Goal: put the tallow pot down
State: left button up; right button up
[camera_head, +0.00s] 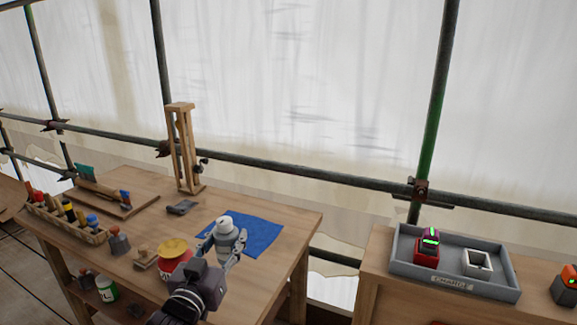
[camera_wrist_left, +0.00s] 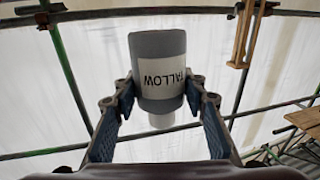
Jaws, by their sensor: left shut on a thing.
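The tallow pot (camera_head: 225,224) is a grey pot with a white top, upright in the head view. In the left wrist view the tallow pot (camera_wrist_left: 158,72) shows a white label reading TALLOW, upside down in that picture. My left gripper (camera_head: 232,247) is shut on the pot, with a finger on each side of it (camera_wrist_left: 160,98). The pot appears over the left part of a blue cloth (camera_head: 262,236) on the wooden workbench (camera_head: 290,215). I cannot tell whether its base touches anything. My right gripper is not in view.
A red tub with a yellow lid (camera_head: 173,254) stands just left of the pot. A wooden frame (camera_head: 184,150) stands behind, with a dark block (camera_head: 181,207) near it. A rack of handled tools (camera_head: 62,220) is at left. A grey charging tray (camera_head: 405,260) sits at right.

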pick_arm(q)
jog(key=s+f+y, duration=0.1)
jog(key=s+f, duration=0.1)
jog(key=s, duration=0.7)
jog(key=s+f+n+y, duration=0.1)
jog(key=s+f, duration=0.2)
jog(key=s, duration=0.7)
jog(key=shift+s+a, duration=0.15)
jog(key=shift+a, duration=0.2)
jog(key=s+f, duration=0.3)
jog(key=s, duration=0.5)
